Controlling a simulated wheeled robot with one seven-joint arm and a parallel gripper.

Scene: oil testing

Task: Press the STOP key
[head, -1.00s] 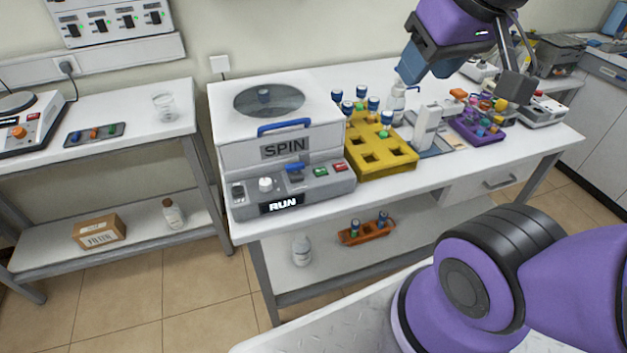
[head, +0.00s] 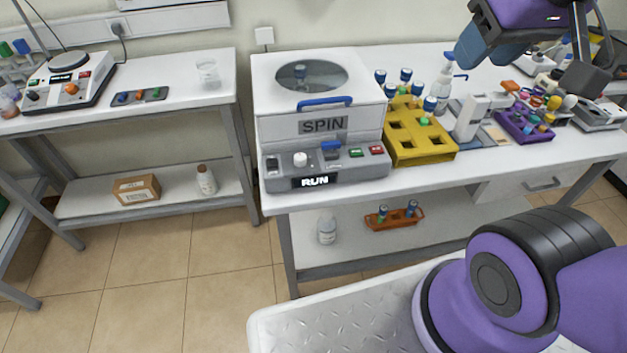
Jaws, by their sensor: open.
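The spinning machine (head: 315,100) stands on the bench in the middle of the head view, its round-windowed lid down and a SPIN sign on its front. Its lower panel shows a lit RUN display (head: 315,182). At the right end of the panel are a green key (head: 356,153) and a red key (head: 376,150); their lettering is too small to read. The red one looks like the STOP key. My gripper (head: 537,62) is at the upper right, open, well to the right of the keys and above the bench. It touches no key.
A yellow rack (head: 423,156) with blue-capped tubes stands just right of the machine. Behind it is a pump bottle (head: 442,85). A purple tray (head: 520,128) of small coloured items lies further right. The space in front of the panel is clear.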

